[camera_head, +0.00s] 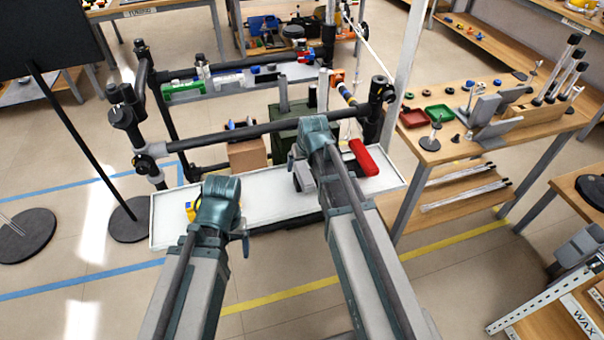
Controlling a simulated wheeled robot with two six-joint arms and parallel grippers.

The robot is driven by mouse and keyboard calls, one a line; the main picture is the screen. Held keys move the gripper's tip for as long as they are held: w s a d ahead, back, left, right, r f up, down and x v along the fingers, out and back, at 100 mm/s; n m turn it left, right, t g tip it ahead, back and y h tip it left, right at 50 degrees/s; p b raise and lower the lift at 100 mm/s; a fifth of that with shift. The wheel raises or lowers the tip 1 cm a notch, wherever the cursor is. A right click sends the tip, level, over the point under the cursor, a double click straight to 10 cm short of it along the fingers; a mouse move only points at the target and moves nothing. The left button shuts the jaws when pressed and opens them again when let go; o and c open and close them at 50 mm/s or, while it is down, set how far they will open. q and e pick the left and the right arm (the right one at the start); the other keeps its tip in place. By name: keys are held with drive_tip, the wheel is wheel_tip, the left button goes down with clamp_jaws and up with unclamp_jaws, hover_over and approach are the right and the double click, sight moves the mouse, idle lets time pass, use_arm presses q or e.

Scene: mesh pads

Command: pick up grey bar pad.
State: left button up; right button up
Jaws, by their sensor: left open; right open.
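A grey block-like piece (303,175), which looks like the grey bar pad, lies on the white tray (265,195). It is just left of my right forearm, which hides part of it. My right gripper (316,130) is above the tray's far side, open, with its fingertips hard to make out. My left gripper (218,195) is over the tray's left part, open and apart from the grey piece. I see nothing held in either gripper.
A red bar (363,157) lies on the tray right of my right arm. A yellow piece (190,210) is partly hidden by my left gripper. A dark pipe frame (240,133) crosses behind the tray. A wooden table (455,145) with small parts stands at right.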

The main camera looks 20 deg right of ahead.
sight(302, 168)
drive_tip(key=b+x, duration=0.4)
drive_tip(key=x, duration=0.1)
drive_tip(key=shift+d, duration=0.15)
drive_tip(key=shift+r, duration=0.1)
drive_tip(key=shift+c, duration=0.3)
clamp_jaws()
